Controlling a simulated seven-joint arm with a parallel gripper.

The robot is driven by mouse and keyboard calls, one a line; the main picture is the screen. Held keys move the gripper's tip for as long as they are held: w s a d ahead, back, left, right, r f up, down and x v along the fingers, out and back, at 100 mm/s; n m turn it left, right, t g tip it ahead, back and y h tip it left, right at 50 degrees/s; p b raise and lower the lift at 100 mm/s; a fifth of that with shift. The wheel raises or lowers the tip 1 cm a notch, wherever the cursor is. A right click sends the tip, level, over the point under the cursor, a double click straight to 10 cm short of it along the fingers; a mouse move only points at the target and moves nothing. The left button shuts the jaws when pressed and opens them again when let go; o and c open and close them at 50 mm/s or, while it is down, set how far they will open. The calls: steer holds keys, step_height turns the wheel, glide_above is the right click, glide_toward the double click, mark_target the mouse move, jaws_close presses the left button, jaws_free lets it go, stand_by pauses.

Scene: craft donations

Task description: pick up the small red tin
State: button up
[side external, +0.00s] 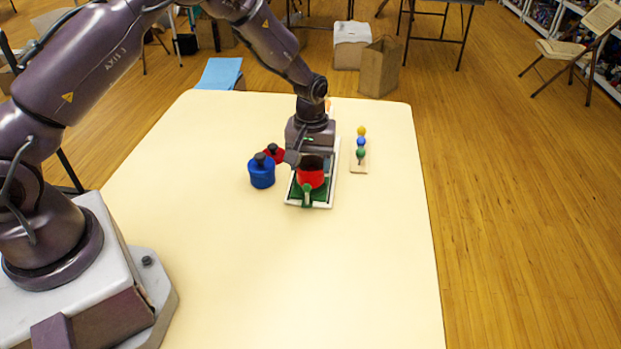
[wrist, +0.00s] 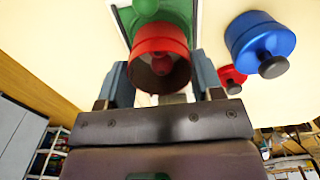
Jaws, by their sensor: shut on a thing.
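The small red tin (side external: 273,154), with a black knob on its lid, stands on the table behind the blue tin. It also shows in the wrist view (wrist: 232,78), to the right of my fingers and apart from them. My gripper (side external: 309,160) is shut on a different thing, a larger red open-topped container (side external: 311,173). In the wrist view, this red container (wrist: 160,45) sits between my two fingers (wrist: 162,85), its dark hollow facing the camera. I cannot tell whether its base touches the tray below.
The blue tin (side external: 262,173), black-knobbed, stands close beside the small red tin. A white-rimmed tray (side external: 289,200) with a green piece (side external: 307,194) lies under my gripper. A wooden strip with coloured balls (side external: 361,150) is to the right. The table's front is clear.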

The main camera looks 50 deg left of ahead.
steer(key=shift+r, duration=2.9)
